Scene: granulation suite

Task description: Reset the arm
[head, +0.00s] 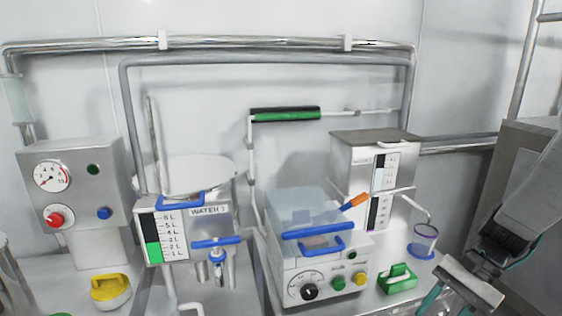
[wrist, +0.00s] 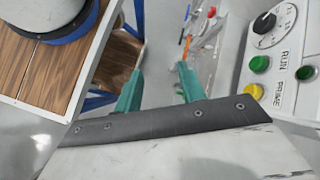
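In the head view the picture's bottom edge comes close to the fingertips.
The machine (head: 318,262) with a clear blue-handled lid has knobs and buttons. The wood-topped cart (wrist: 48,55) is at the left in the wrist view. The WATER 1 tank (head: 188,222) is farther left.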

